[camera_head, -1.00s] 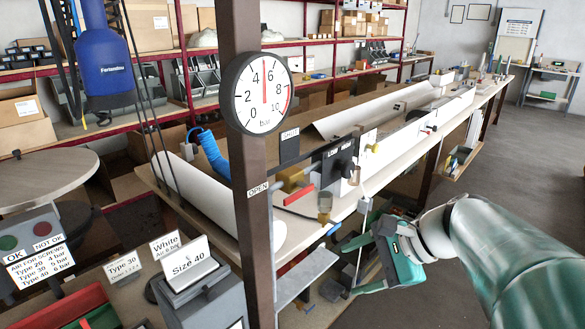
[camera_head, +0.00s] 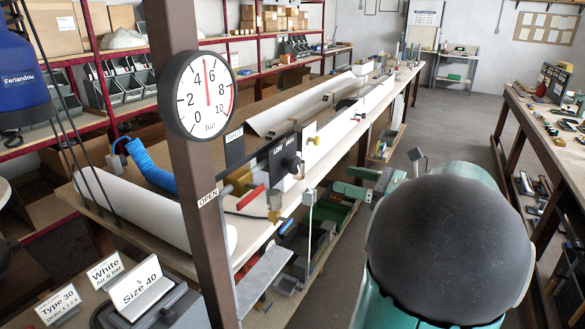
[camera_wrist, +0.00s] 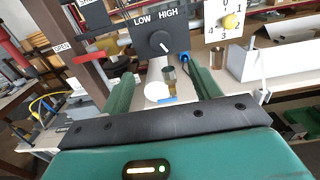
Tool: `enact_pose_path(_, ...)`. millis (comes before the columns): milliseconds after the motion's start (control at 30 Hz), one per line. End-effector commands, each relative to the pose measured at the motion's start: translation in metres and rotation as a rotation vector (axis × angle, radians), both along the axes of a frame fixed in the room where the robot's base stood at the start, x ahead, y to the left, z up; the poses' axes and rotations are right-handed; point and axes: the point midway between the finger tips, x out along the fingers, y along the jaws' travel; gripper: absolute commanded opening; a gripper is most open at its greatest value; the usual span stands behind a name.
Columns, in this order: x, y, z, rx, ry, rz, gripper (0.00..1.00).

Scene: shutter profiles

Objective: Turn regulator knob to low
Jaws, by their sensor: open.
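The regulator knob (camera_wrist: 160,42) is black and sits on a dark plate marked LOW on the left and HIGH on the right. A short white mark shows on its lower right side in the wrist view. It also shows in the head view (camera_head: 292,165), side-on and small. My gripper (camera_wrist: 162,74) is open and empty, its green fingers spread below and to either side of the knob, apart from it. In the head view my gripper (camera_head: 340,181) is right of the knob, partly hidden by my arm.
A round gauge (camera_head: 203,95) on the brown post has its needle near 5 bar. A red lever (camera_head: 250,197) and brass fittings are left of the knob. In the wrist view, a yellow dial knob (camera_wrist: 232,21) is right of it. A brass-coloured fitting (camera_wrist: 169,80) stands below.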

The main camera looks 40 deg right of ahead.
Motion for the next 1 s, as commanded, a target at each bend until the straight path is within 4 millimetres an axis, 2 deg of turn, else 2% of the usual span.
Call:
enact_pose_path(600, 0.107, 0.039, -0.001, -0.001, 0.002, 0.003, 0.62)
enact_pose_path(800, 0.119, 0.044, -0.001, -0.001, 0.003, 0.002, 0.62)
enact_pose_path(1000, 0.120, 0.044, -0.001, -0.002, 0.002, 0.002, 0.62)
